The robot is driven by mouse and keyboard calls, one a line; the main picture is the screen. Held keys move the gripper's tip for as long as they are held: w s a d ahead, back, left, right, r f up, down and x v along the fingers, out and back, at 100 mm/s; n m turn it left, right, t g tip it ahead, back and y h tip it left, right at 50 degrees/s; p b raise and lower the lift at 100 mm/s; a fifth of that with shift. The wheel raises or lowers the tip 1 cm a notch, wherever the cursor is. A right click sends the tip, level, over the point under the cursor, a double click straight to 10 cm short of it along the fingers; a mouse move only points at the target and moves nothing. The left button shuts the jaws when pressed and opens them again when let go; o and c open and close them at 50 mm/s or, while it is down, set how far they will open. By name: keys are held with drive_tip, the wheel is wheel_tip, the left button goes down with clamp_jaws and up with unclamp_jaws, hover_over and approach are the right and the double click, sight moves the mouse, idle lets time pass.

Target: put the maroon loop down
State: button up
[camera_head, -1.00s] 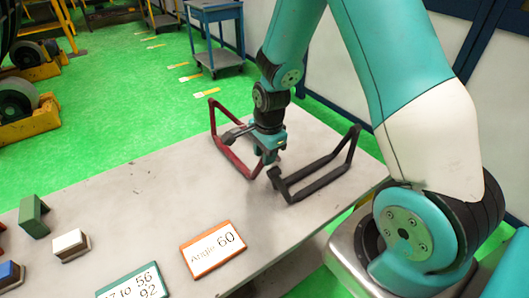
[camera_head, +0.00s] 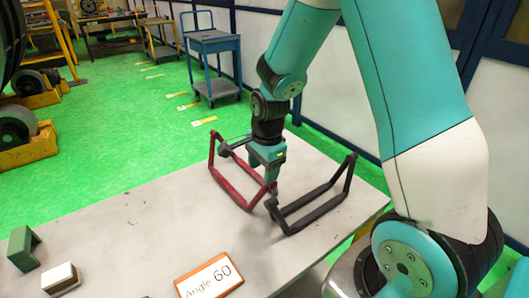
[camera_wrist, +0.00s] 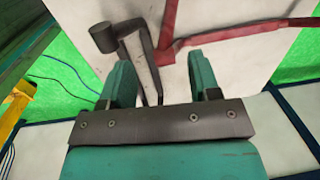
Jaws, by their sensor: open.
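The maroon loop (camera_head: 233,181) rests on the grey table toward its far side, with one end raised. In the wrist view, part of the maroon loop (camera_wrist: 235,36) lies beyond my fingers. My gripper (camera_head: 272,187) is over the near end of the loop, between it and a black loop. In the wrist view my gripper (camera_wrist: 165,85) has its two teal fingers apart, with nothing held between them. Whether a finger touches the loop is not clear.
The black loop (camera_head: 315,203) stands on the table just right of my gripper. The table (camera_head: 130,232) has clear room to the left. An "Angle 60" sign (camera_head: 209,277), a green block (camera_head: 22,248) and a white block (camera_head: 61,279) are at the near side.

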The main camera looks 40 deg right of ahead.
wheel_tip(320, 180, up, 6)
drive_tip(key=s+a+r+n+y, duration=0.1)
drive_tip(key=s+a+r+n, duration=0.2)
drive_tip(key=s+a+n, duration=0.2)
drive_tip(key=s+a+r+n+y, duration=0.1)
drive_tip(key=s+a+r+n, duration=0.3)
drive_tip(key=n, duration=0.7)
drive_tip(key=s+a+r+n+g+y, duration=0.1)
drive_tip(key=s+a+r+n, duration=0.2)
drive_tip(key=s+a+n, duration=0.5)
drive_tip(key=s+n, duration=0.1)
drive_tip(key=s, duration=0.2)
drive_tip(key=shift+r+y, duration=0.25)
drive_tip(key=shift+y, duration=0.15)
drive_tip(key=shift+a, duration=0.1)
drive_tip(key=shift+c, duration=0.2)
